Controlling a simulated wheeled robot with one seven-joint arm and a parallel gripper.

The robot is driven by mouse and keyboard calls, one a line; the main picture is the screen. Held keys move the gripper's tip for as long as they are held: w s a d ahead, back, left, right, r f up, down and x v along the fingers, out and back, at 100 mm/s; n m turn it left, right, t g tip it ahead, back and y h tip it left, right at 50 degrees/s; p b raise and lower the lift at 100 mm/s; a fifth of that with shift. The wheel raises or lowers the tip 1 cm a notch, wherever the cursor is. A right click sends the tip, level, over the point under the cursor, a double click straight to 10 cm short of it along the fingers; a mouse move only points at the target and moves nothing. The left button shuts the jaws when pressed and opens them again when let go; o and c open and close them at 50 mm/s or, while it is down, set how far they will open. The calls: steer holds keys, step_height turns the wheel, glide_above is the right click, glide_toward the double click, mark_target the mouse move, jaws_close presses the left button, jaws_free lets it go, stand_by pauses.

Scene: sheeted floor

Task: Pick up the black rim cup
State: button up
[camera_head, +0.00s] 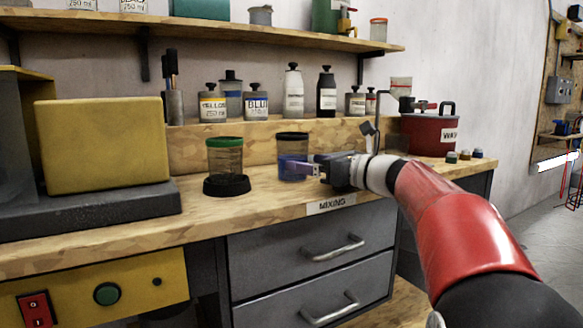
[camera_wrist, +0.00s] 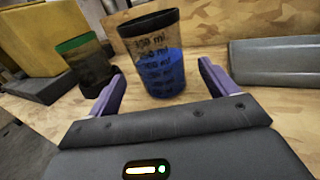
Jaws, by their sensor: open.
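The black rim cup (camera_head: 293,152) is a clear measuring cup with blue liquid in it, upright on the wooden bench. In the wrist view the black rim cup (camera_wrist: 158,55) stands upright just beyond and between my open fingertips, with dark volume marks on its side. My gripper (camera_head: 300,169) reaches in from the right at the cup's lower half. In the wrist view my gripper (camera_wrist: 157,80) has its purple fingers spread, one to each side of the cup. I cannot tell whether either finger touches it.
A green rim cup (camera_head: 224,160) stands in a black base left of the black rim cup. A yellow box (camera_head: 102,143) is further left. Bottles (camera_head: 293,92) line the ledge behind. A red pot (camera_head: 428,132) stands at the right. The bench front edge is close below my gripper.

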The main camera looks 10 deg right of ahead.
mark_target(285, 157)
steer(key=shift+w+a, duration=0.3)
steer(key=p+x, duration=0.1)
steer(key=x, duration=0.5)
steer(key=shift+w+a, duration=0.25)
steer(key=shift+c, duration=0.4)
steer(key=c, duration=1.1)
steer(key=shift+r, duration=0.15)
steer(key=shift+c, duration=0.2)
